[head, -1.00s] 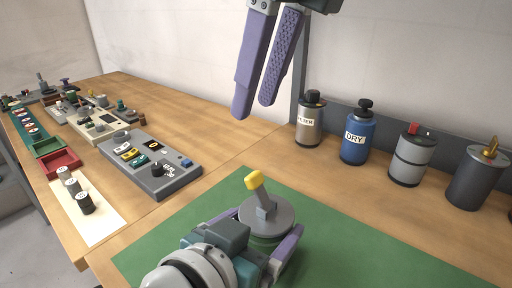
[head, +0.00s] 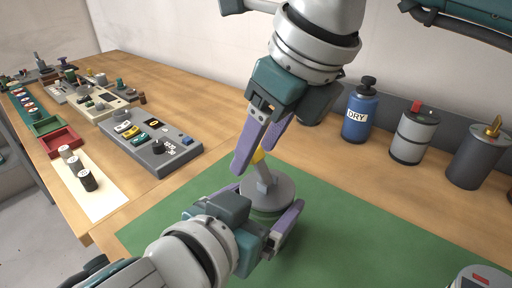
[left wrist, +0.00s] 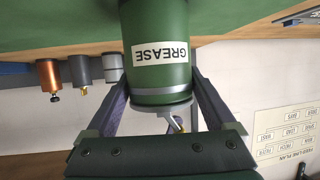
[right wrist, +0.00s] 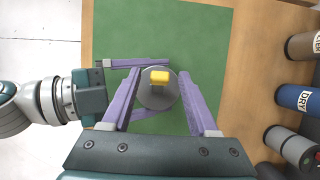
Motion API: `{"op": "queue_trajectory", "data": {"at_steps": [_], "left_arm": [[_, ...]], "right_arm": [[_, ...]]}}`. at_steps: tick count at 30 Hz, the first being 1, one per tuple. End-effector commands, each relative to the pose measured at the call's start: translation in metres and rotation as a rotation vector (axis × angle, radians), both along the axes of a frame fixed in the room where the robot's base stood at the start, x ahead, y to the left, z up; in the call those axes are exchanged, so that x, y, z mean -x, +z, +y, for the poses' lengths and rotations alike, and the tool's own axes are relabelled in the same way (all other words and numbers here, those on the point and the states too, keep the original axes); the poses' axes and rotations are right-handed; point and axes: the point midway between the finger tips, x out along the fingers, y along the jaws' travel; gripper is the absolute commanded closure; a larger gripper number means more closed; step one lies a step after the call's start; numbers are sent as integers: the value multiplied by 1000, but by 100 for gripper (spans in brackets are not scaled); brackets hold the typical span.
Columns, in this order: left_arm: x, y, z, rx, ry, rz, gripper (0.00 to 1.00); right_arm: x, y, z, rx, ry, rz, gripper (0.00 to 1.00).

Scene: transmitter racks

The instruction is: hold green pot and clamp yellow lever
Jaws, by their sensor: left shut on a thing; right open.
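The green pot (left wrist: 160,85), labelled GREASE, stands on the green mat (head: 350,220). In the head view its grey lid (head: 268,197) shows and the left arm hides much of its body. My left gripper (head: 268,208) is shut on the pot, with one finger on each side. The yellow lever (right wrist: 159,76) stands up from the lid; in the head view its yellow end (head: 258,157) is partly hidden. My right gripper (right wrist: 160,78) is open above the lid, with its fingers on either side of the lever and a gap to each.
A blue DRY canister (head: 359,112), a grey canister with a red top (head: 411,137) and a dark canister (head: 478,158) stand along the wall. A grey switch box (head: 150,142) and trays lie at left. The mat right of the pot is mostly clear.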

Motion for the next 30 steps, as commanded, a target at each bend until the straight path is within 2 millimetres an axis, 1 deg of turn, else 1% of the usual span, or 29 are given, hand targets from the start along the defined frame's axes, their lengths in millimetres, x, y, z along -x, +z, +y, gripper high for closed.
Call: {"op": "queue_trajectory", "data": {"at_steps": [1,4,13,27,29,30], "left_arm": [[0,-1,1,-1,1,2,97],[0,-1,1,-1,1,2,97],[0,-1,1,-1,1,2,97],[0,-1,1,-1,1,2,97],[0,-1,1,-1,1,2,97],[0,-1,1,-1,1,2,97]], "right_arm": [[0,-5,2,1,-1,4,40],[-2,-11,4,0,0,1,40],[-3,-13,4,1,1,0,40],[-3,-12,4,1,0,1,93],[-3,-12,4,1,0,1,100],[-3,-12,4,1,0,1,100]]}}
